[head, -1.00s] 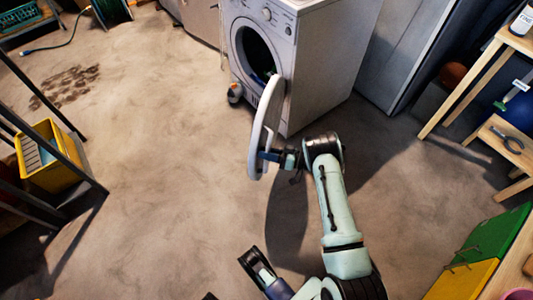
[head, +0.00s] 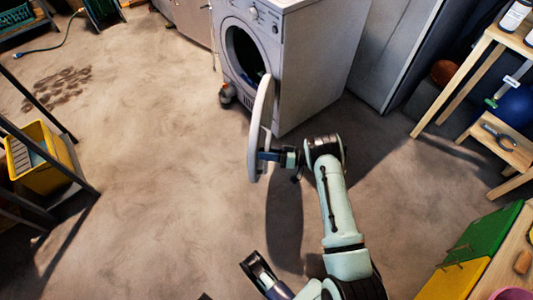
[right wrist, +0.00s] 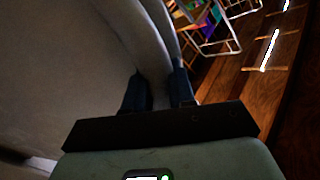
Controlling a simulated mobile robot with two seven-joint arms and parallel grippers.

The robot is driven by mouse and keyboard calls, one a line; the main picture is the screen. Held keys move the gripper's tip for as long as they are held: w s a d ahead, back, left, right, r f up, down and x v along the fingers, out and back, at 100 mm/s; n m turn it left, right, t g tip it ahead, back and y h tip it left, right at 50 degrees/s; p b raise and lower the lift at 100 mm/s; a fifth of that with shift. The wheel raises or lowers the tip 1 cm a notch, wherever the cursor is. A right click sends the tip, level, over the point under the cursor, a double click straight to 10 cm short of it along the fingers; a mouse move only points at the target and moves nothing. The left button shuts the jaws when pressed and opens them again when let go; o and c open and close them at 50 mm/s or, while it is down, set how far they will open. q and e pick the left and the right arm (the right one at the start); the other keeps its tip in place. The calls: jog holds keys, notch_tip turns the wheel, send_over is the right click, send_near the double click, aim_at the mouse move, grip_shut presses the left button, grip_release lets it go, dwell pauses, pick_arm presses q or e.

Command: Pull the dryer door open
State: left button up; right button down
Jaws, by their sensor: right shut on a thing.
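The white dryer (head: 315,65) stands at the top centre in the head view, with its dark round opening (head: 243,55) uncovered. Its round white door (head: 258,125) stands swung out from the front, seen nearly edge-on. My right gripper (head: 266,156) is shut on the door's rim at the near edge. In the right wrist view, the two dark fingers (right wrist: 160,92) sit on either side of the pale door rim (right wrist: 150,45).
A yellow bucket (head: 40,160) stands by a dark rack at the left. A small orange and grey object (head: 227,95) is on the floor by the dryer. A wooden shelf (head: 480,80) and green and yellow boxes (head: 485,245) are at the right. Floor left of the door is clear.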

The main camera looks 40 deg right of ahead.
jog(key=c, duration=1.1)
grip_release()
jog(key=shift+o, duration=0.2)
pick_arm(q)
jog(key=shift+t, duration=0.6)
jog(key=w+r, duration=0.1)
jog(key=w+p, duration=0.1)
jog(key=w+r, duration=0.1)
jog(key=shift+d+r+p, duration=0.25)
jog(key=shift+r+p, duration=0.05)
jog(key=shift+r, duration=0.05)
pick_arm(e)
jog(key=v, duration=1.3)
jog(key=shift+s, duration=0.15)
jog(key=shift+d, duration=0.1)
pick_arm(q)
jog(key=shift+s, duration=0.1)
